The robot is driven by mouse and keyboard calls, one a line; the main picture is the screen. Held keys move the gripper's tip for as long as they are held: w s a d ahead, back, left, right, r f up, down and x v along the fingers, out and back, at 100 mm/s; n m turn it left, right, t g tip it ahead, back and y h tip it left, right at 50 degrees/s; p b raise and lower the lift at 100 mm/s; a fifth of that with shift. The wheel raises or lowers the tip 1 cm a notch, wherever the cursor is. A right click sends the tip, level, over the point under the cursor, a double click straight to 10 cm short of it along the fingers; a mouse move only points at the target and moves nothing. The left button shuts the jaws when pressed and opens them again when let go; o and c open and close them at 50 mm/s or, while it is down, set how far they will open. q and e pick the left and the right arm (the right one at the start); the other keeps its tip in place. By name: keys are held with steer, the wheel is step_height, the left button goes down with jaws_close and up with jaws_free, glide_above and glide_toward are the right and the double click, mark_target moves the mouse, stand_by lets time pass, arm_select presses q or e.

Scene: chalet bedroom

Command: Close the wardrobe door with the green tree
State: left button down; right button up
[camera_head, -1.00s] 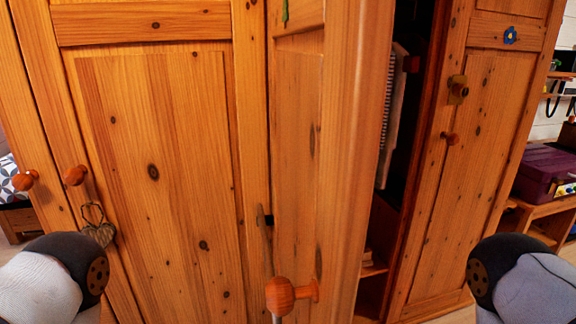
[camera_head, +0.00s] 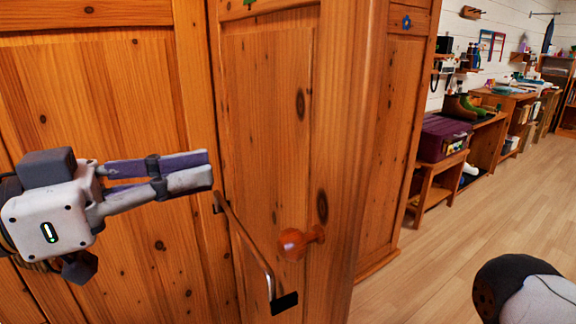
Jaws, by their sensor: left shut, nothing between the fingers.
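The wardrobe door with the green tree (camera_head: 268,130) stands open, swung out toward me. The green tree (camera_head: 249,3) is cut off at the top edge. The door's round wooden knob (camera_head: 296,243) is low on its panel, near the free edge. My left gripper (camera_head: 208,169) is shut and empty. It points right, in front of the neighbouring wardrobe panel, with its tips just left of the tree door; I cannot tell whether they touch anything. My right gripper is out of view; only part of my right arm shows at the lower right.
A purple case (camera_head: 443,137) sits on a low wooden stand. The wooden floor at right is clear.

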mark_target(308, 153)
arm_select(q)
steer(key=x, duration=1.1)
steer(key=shift+w+d+f+b, duration=0.1)
steer(key=shift+w+d+b, duration=0.1)
steer(key=shift+b, duration=0.1)
